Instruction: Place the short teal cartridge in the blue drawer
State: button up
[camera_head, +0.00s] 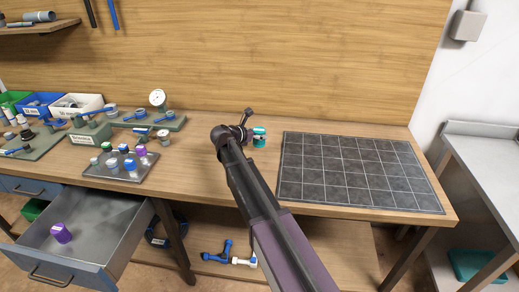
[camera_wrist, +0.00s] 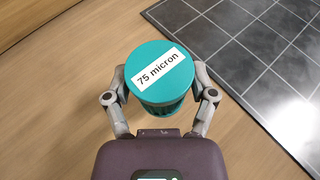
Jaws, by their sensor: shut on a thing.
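The short teal cartridge (camera_wrist: 158,70) is upright in the wrist view, with a white label reading "75 micron" on its top. My gripper (camera_wrist: 160,95) is shut on it, with one finger on each side. In the head view the cartridge (camera_head: 260,137) shows just right of my gripper (camera_head: 247,132), at the bench, left of the dark tiled mat. I cannot tell whether its base touches the bench. The blue drawer (camera_head: 110,243) is pulled open at the lower left, with a purple-capped piece (camera_head: 61,233) inside.
The dark tiled mat (camera_head: 360,172) is empty on the right. A grey tray (camera_head: 97,170) with several capped fittings stands on the left of the bench, with a gauge (camera_head: 158,98) and bins (camera_head: 80,104) behind. Bare wood lies between tray and mat.

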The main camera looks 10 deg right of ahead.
aim_at(254, 143)
jog(key=shift+f, duration=0.45)
jog(key=shift+f+b, duration=1.9)
jog(key=shift+b, duration=0.2)
jog(key=shift+f, duration=0.1)
jog(key=o, duration=1.1)
jog(key=shift+s+a+r, duration=0.15)
jog(key=shift+r, duration=0.15)
jog(key=p+v, duration=0.4)
jog(key=v, duration=0.7)
jog(key=shift+a+p, duration=0.2)
jog(key=shift+p, duration=0.15)
